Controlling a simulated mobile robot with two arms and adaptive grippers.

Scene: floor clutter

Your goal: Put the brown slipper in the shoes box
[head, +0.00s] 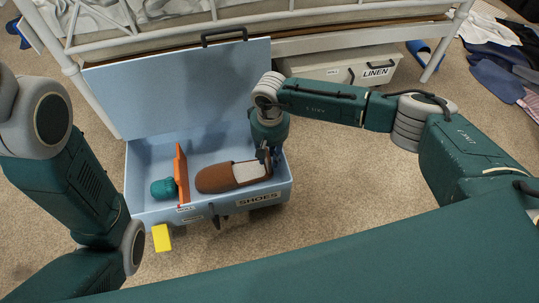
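The brown slipper (220,178) is inside the right, larger compartment of the light blue shoes box (138,160), its toe to the left and its pale insole up. The box's lid is up, and its front carries a SHOES label. My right gripper (266,158) points down into the box at the slipper's right, heel end. Its fingers are small and dark there and seem to touch the slipper. I cannot tell whether they grip it or whether the slipper rests on the box floor. My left gripper does not show; only its arm is at the left.
An orange divider (181,175) separates a teal item (163,189) in the left compartment. A yellow block (161,238) is just before the box. A white LINEN box (342,70) lies under the bed frame. Clothes (495,60) lie at the upper right. Carpet right of the box is clear.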

